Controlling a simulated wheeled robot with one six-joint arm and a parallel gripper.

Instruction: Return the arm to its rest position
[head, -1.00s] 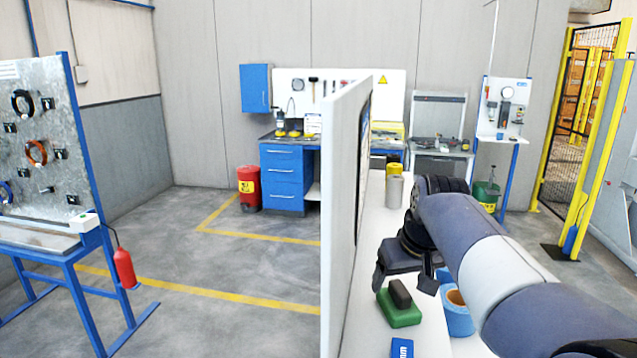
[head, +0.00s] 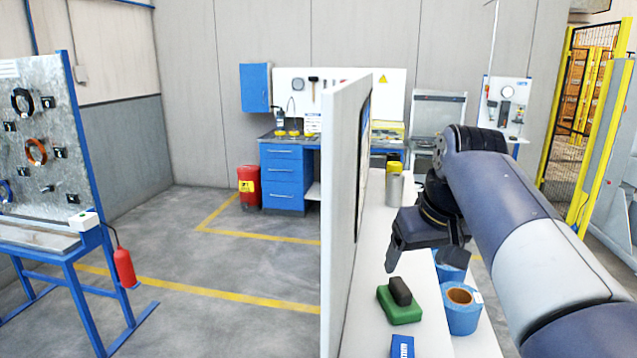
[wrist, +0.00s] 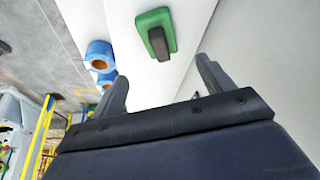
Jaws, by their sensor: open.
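My gripper (head: 428,258) is open and empty, held above the white bench at the right of the head view. Its two fingers also show in the wrist view (wrist: 163,88), spread wide with nothing between them. My arm reaches in from the lower right. A green block with a dark grip (head: 400,302) lies on the bench below and in front of the gripper, apart from it; it also shows in the wrist view (wrist: 148,22).
Blue tape rolls (head: 461,310) lie beside the green block. A white upright panel (head: 343,220) stands left of the bench. A grey cylinder (head: 394,188) and a yellow one stand farther back. A blue box (head: 402,347) is at the front. Coils hang on the board (head: 40,130) at left.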

